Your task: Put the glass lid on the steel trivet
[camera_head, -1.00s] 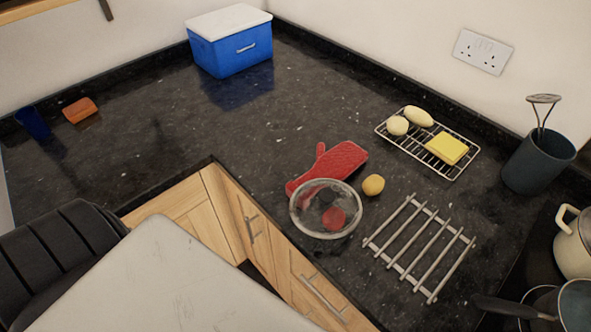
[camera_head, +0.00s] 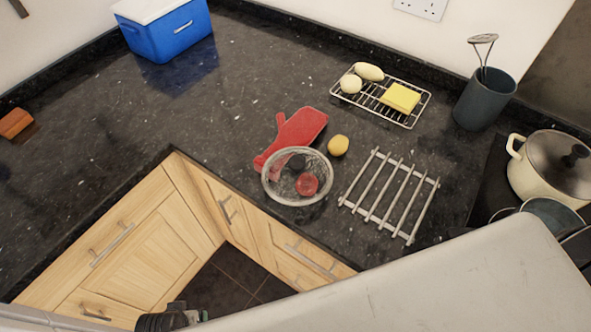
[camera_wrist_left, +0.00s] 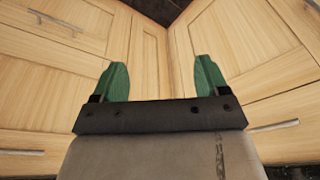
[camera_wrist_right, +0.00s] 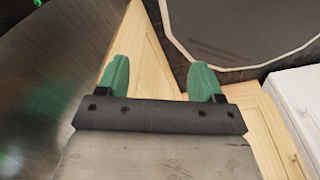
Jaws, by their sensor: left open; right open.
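The glass lid (camera_head: 283,187) lies on the dark counter near its front edge, at the lower end of a red oven mitt (camera_head: 293,136). It has a pale rim and a dark knob. A small red round thing shows within its outline; I cannot tell whether it is on or under the glass. The steel trivet (camera_head: 424,211), a rack of pale bars, lies bare to the lid's right. My left gripper (camera_wrist_left: 160,75) is open and empty, facing the wooden cupboard fronts. My right gripper (camera_wrist_right: 160,77) is open and empty; what lies beyond it is unclear.
A yellow lemon-like fruit (camera_head: 338,146) sits between lid and trivet. Behind are a wire rack (camera_head: 410,121) with soap-like items, a dark utensil pot (camera_head: 484,98), and a blue cooler (camera_head: 170,38). A cream pot (camera_head: 540,180) stands right. The counter's left is mostly clear.

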